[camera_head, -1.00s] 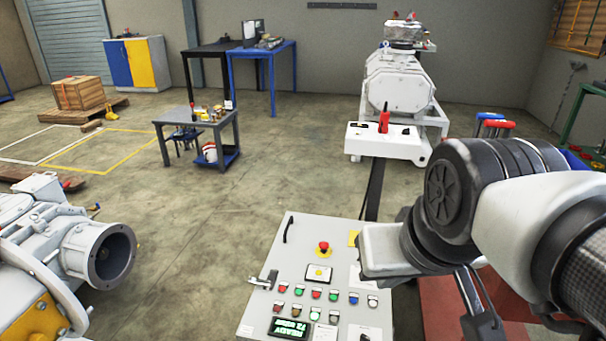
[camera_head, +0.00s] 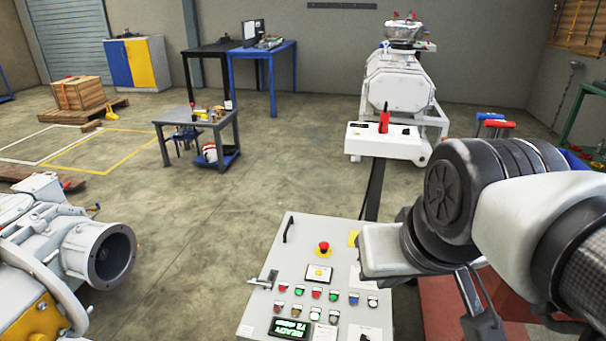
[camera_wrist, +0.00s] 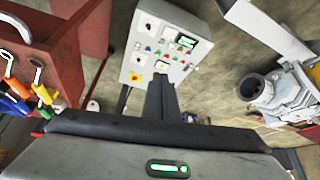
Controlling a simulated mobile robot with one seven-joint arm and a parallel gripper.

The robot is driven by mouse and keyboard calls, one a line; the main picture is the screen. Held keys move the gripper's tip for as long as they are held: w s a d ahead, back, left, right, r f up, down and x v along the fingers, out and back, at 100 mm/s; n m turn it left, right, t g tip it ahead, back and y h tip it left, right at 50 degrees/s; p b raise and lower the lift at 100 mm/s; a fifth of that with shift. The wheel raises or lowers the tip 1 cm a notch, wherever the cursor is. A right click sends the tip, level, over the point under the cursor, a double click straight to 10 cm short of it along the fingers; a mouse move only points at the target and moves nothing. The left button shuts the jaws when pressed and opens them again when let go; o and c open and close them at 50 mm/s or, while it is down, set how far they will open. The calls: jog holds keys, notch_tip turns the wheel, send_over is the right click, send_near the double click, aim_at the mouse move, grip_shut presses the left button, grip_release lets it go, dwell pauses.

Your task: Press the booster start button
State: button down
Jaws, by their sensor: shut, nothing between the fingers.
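The grey control panel (camera_head: 265,305) stands at the bottom centre of the head view. The button labels are too small to read, so I cannot tell which one is the booster start. The wrist view shows the panel (camera_wrist: 138,62) ahead of my gripper (camera_wrist: 162,82). My gripper is shut and empty. Its dark fingers overlap the panel's lower part in that view, with no contact visible.
A white pump unit (camera_head: 400,85) with a white front box stands behind the panel. Grey machinery (camera_head: 60,245) with a round open flange is at left. A red cabinet (camera_wrist: 75,40) with coloured handles is close by in the wrist view. Open floor lies left of the panel.

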dwell(0.5)
jog(key=w+d+f+m+p, duration=0.15)
jog(key=w+f+m, duration=0.25)
jog(key=w, duration=0.7)
jog(key=w+f+m+p, duration=0.2)
jog(key=w+f+m, duration=0.25)
jog(key=w, duration=0.65)
jog(key=w+f+m+y+p, duration=0.1)
jog(key=w+f+m, duration=0.3)
jog(key=f, duration=0.5)
jog(key=w+f+m+y+p, duration=0.1)
jog(key=w+f+m, duration=0.3)
jog(key=f, duration=0.6)
jog(key=w+a+f+m+t+y+p, duration=0.1)
jog(key=w+f+m, duration=0.3)
jog(key=f, duration=0.6)
jog(key=shift+w+m+p, duration=0.15)
jog(key=shift+m+p, duration=0.15)
jog(key=shift+m, duration=0.45)
